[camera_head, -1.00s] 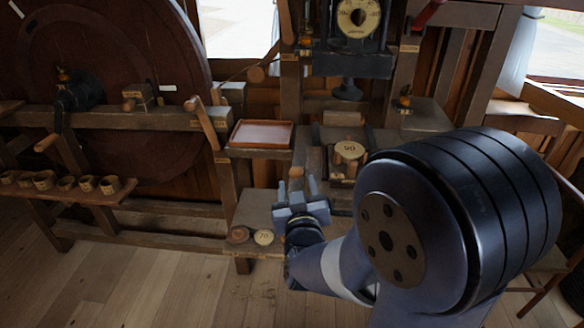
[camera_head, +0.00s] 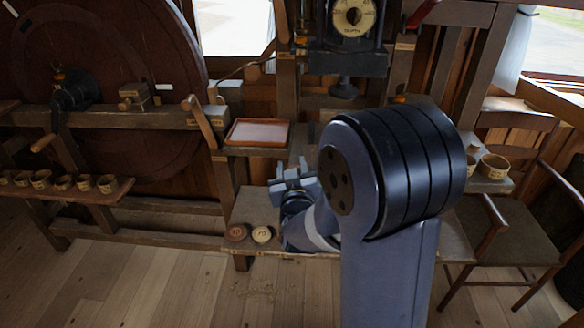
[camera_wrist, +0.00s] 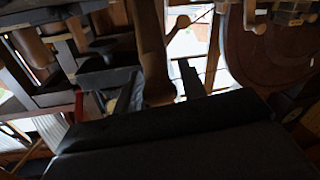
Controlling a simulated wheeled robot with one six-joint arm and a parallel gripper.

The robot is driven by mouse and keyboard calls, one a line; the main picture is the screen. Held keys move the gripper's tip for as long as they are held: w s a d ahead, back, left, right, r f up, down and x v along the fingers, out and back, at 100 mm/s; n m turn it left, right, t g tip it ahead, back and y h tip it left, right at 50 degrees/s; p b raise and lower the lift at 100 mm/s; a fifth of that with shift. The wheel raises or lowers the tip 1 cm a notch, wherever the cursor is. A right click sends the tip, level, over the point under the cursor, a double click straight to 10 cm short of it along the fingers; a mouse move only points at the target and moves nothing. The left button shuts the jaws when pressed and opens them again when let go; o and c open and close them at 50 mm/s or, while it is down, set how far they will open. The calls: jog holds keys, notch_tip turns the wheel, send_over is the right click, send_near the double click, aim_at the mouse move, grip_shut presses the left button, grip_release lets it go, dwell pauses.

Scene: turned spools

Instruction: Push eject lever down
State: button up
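My gripper (camera_head: 292,170) is in the head view above the low front shelf, with its two fingers apart. In the wrist view its dark fingers (camera_wrist: 158,86) also show apart. A wooden lever-like bar with a rounded end (camera_wrist: 157,60) comes down from the top between them in that view. I cannot tell whether the fingers touch it, nor whether it is the eject lever. In the head view my arm hides much of the middle of the machine, and no label naming the eject lever is readable.
Two round discs (camera_head: 250,233) lie on the low shelf left of my gripper. A reddish tray (camera_head: 258,132) stands behind. A slanted wooden lever (camera_head: 202,122) and large wheel (camera_head: 100,80) are left. A dial (camera_head: 353,16) hangs above; a chair (camera_head: 512,215) stands right.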

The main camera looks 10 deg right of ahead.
grip_shut()
jog(key=shift+f+b, duration=0.2)
jog(key=shift+b, duration=0.35)
jog(key=shift+s+a+f+t+b, duration=0.15)
jog(key=shift+f+t+b, duration=0.2)
jog(key=shift+b, duration=0.7)
notch_tip(320, 180, down, 6)
jog(key=s+n+t+b, duration=0.1)
jog(key=t+b, duration=0.5)
jog(key=b, duration=2)
jog(key=shift+s+a+n+b, duration=0.3)
jog(key=shift+s+a+b, duration=0.05)
jog(key=shift+s, duration=0.4)
jog(key=shift+b, duration=0.5)
jog(key=shift+f, duration=0.1)
jog(key=shift+o, duration=1.3)
grip_release()
